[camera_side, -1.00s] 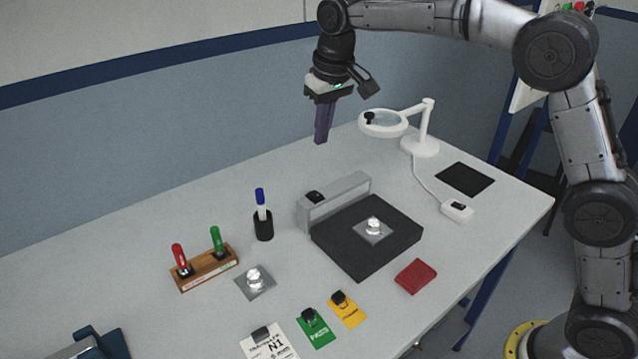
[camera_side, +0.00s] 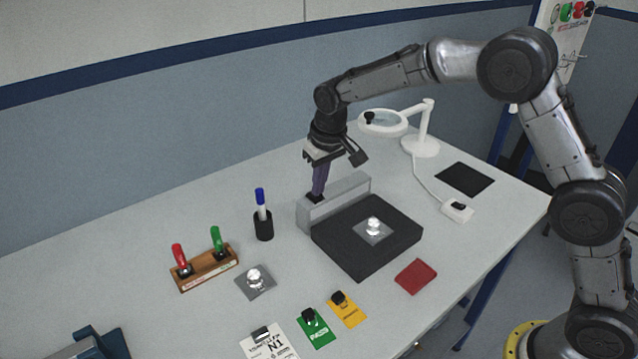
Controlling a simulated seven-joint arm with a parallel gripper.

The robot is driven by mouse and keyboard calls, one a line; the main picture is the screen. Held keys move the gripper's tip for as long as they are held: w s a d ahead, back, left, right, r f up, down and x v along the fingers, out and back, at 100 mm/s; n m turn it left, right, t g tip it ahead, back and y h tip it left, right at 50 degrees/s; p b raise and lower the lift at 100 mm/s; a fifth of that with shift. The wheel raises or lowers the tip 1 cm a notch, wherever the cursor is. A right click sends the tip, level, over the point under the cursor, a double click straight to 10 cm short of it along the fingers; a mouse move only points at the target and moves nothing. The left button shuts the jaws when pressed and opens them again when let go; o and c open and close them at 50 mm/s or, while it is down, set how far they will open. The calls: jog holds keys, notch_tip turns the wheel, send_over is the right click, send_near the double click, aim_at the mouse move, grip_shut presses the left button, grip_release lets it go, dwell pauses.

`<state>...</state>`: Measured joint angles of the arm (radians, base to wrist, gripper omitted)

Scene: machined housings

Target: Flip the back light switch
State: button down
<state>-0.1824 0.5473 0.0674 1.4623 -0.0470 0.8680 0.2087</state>
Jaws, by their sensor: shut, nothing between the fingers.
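The housing stands along the back edge of a square black pad (camera_side: 352,249). My gripper (camera_side: 317,190) is shut and points down, its purple fingertips right over the switch. The fingers hide part of the switch. I cannot tell whether they touch it, or which way the rocker is tipped.
A magnifier lamp (camera_side: 420,145) stands at the back right, its cord running to a white box with a black switch (camera_side: 457,210). A blue marker in a black cup (camera_side: 263,225) is left of the housing. A metal part on a plate (camera_side: 374,229) lies on the pad.

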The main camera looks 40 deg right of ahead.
dwell(0.3)
jog(key=shift+s+f+t, duration=0.15)
jog(key=shift+f+t, duration=0.2)
jog(key=shift+t, duration=0.15)
jog(key=shift+w+r, duration=0.3)
jog(key=shift+w, duration=0.45)
jog(key=shift+r, duration=0.3)
jog(key=v, duration=0.4)
jog(key=shift+r, duration=0.15)
jog(key=s+r, duration=0.5)
jog(key=r, duration=0.2)
jog(key=shift+s+r, duration=0.2)
jog(key=shift+s, duration=0.05)
